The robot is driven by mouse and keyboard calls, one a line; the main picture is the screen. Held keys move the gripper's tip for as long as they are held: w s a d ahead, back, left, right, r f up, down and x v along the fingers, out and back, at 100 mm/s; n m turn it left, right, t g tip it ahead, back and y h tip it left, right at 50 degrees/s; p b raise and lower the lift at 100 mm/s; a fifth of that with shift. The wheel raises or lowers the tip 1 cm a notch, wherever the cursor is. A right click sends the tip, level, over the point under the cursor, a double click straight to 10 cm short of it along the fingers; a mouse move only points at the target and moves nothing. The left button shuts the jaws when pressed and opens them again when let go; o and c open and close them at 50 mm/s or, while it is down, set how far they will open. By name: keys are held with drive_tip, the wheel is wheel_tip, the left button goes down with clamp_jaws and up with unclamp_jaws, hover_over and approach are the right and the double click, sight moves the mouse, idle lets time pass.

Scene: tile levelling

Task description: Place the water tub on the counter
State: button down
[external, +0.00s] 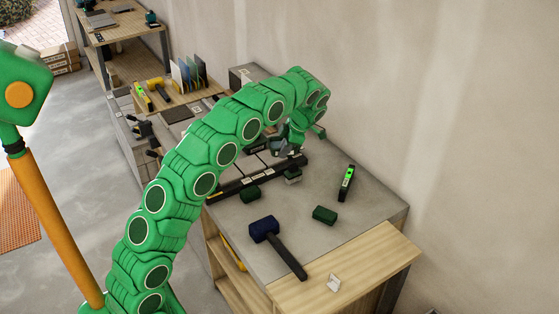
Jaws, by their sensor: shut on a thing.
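My green arm reaches over the grey counter (375,205). My gripper (298,143) is low over its back part, near a row of tiles (258,163). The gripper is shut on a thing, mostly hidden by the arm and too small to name. I cannot make out the water tub for sure.
A long dark bar (240,183) lies along the tiles. A blue-headed mallet (264,229), green blocks (325,215) and a green level (346,183) lie on the counter. A wooden board (350,272) forms its front end. The wall stands close on the right.

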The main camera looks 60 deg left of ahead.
drive_tip(key=s+a+f+n, duration=0.1)
drive_tip(key=a, duration=0.3)
drive_tip(key=s+a+f+n, duration=0.1)
drive_tip(key=a, duration=0.4)
drive_tip(key=s+a+f+h, duration=0.1)
drive_tip(key=a, duration=0.3)
drive_tip(key=shift+s+a+n+g, duration=0.3)
drive_tip(key=shift+a+n+g, duration=0.1)
drive_tip(key=s+a+f+n+h, duration=0.1)
drive_tip(key=s+a+f+n, duration=0.15)
drive_tip(key=s+a, duration=0.5)
drive_tip(key=shift+w+a+f, duration=0.25)
drive_tip(key=shift+a+f, duration=0.05)
drive_tip(key=shift+f, duration=1)
drive_tip(key=shift+w+a+f, duration=0.25)
drive_tip(key=shift+w+f, duration=0.05)
drive_tip(key=shift+f, duration=1.05)
drive_tip(key=shift+w+a+f, duration=0.25)
drive_tip(key=shift+a+f, duration=0.05)
drive_tip(key=shift+f, duration=1)
drive_tip(key=shift+f, duration=0.1)
drive_tip(key=c, duration=1.3)
unclamp_jaws()
drive_tip(key=shift+o, duration=0.2)
drive_tip(key=v, duration=1.2)
drive_tip(key=shift+w, duration=0.2)
drive_tip(key=shift+d, duration=0.1)
